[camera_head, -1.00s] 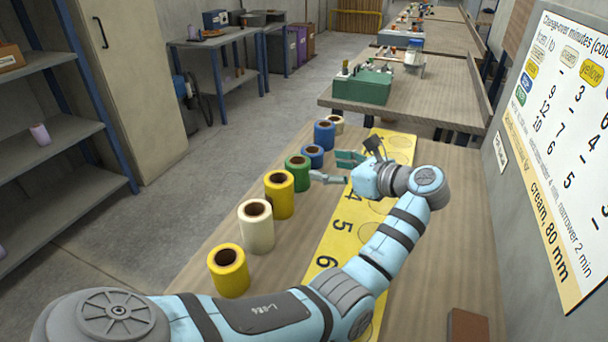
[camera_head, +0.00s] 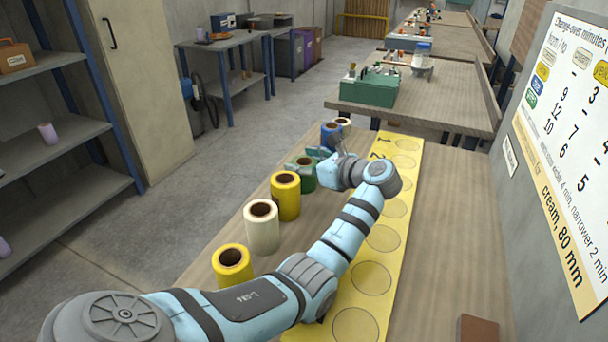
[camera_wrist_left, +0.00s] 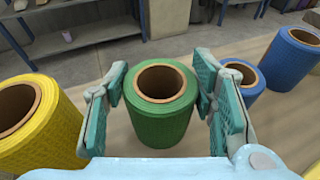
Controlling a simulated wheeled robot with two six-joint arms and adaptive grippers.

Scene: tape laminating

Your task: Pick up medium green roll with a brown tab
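The green roll (camera_wrist_left: 161,122) stands upright on the table between the two teal finger pads of my left gripper (camera_wrist_left: 164,98) in the left wrist view. A gap shows between the roll and the right pad; the left pad is very close to it. The roll's brown core is on top. In the head view the green roll (camera_head: 305,176) is partly hidden by my left gripper (camera_head: 308,160), which reaches over from the right. My right gripper is not in view.
A yellow roll (camera_head: 286,198), a cream roll (camera_head: 262,230) and another yellow roll (camera_head: 232,268) stand nearer in the row. Blue rolls (camera_wrist_left: 290,60) (camera_wrist_left: 243,86) stand close on the other side. A yellow strip with circles (camera_head: 370,280) lies to the right.

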